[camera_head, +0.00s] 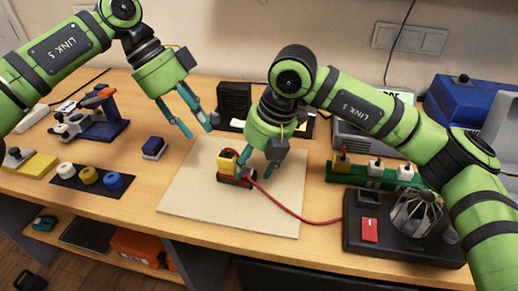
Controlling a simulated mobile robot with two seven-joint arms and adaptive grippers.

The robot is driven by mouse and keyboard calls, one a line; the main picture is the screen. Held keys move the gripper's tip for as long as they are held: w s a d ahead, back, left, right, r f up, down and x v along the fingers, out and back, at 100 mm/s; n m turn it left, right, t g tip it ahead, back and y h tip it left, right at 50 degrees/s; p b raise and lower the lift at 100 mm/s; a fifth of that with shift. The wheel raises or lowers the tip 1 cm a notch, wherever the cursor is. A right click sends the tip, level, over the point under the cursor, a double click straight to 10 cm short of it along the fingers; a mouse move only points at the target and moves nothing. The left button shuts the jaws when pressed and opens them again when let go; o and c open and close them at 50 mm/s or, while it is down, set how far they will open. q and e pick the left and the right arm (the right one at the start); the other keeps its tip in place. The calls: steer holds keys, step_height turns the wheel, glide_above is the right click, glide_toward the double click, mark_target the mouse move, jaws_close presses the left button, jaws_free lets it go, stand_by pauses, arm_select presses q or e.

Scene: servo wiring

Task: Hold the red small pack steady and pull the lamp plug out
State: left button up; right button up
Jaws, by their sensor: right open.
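The red small pack (234,182) sits on the pale board (190,196), low and dark red with black. A yellow block (226,163) stands at its top; I cannot tell whether it is part of the pack or the plug. A red cable (290,211) runs from the pack's right end to the black lamp box (380,238). The plug end is largely hidden by my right gripper (256,166), which is open, fingers down, at the pack's right side. My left gripper (198,122) is open and empty above the board's back left edge, apart from the pack.
A caged lamp (415,213) and red switch (369,230) are on the lamp box. A green socket strip (376,179) stands behind it. A small blue block (154,147) and a dark mat (76,185) with coloured rings lie left. The board's front is clear.

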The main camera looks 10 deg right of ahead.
steer(key=shift+x, duration=0.85)
